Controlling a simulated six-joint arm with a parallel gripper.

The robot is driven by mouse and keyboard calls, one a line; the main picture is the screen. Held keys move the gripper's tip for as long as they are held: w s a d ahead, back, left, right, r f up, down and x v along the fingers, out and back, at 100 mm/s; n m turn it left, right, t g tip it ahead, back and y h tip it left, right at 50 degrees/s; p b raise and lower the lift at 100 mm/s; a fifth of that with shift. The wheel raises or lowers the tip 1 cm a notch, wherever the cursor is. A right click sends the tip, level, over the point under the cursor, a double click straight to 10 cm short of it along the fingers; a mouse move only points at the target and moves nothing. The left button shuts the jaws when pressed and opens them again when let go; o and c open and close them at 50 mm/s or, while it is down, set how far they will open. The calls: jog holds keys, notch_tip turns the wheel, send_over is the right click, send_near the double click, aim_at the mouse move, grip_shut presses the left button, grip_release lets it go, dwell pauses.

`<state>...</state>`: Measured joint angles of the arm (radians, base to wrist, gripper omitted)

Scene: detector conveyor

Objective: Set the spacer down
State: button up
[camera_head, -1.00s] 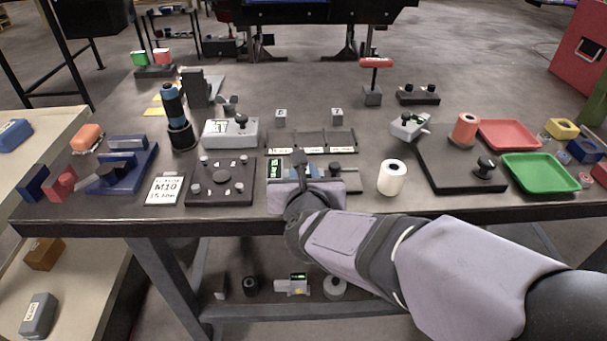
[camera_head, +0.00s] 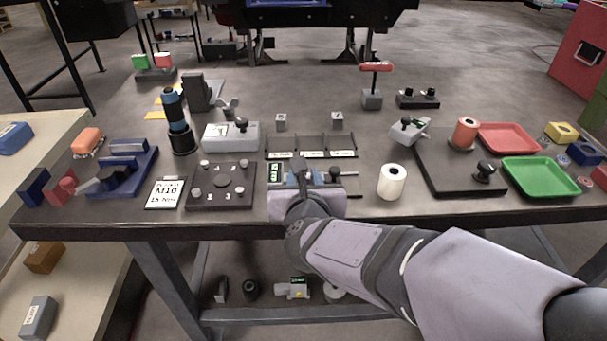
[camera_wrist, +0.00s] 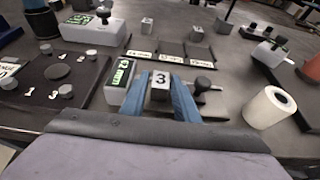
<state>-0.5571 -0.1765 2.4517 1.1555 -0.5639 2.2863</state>
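The spacer is a small grey cube marked 3 (camera_wrist: 160,84), upright between the two blue fingers of my gripper (camera_wrist: 158,92) in the wrist view. The fingers press on its left and right sides. In the head view my gripper (camera_head: 303,176) is low over the front of the bench, and the spacer is mostly hidden there. A grey device with a green display (camera_wrist: 122,74) is just left of the fingers, and a black knob (camera_wrist: 203,84) is just right. A dark tray with three labelled bays (camera_head: 311,153) lies beyond; its bays look empty.
Two similar marked cubes stand behind the tray, left (camera_head: 281,122) and right (camera_head: 337,121). A white roll (camera_head: 391,183) stands to the right. A dark plate with numbered posts (camera_head: 220,187) lies to the left. The bench's front edge is close beneath my arm.

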jog(key=v, duration=0.3)
jog(key=shift+s+r+p, duration=0.1)
jog(key=shift+r+p, duration=0.05)
jog(key=shift+p, duration=0.25)
jog(key=shift+s+r, duration=0.1)
jog(key=shift+s, duration=0.5)
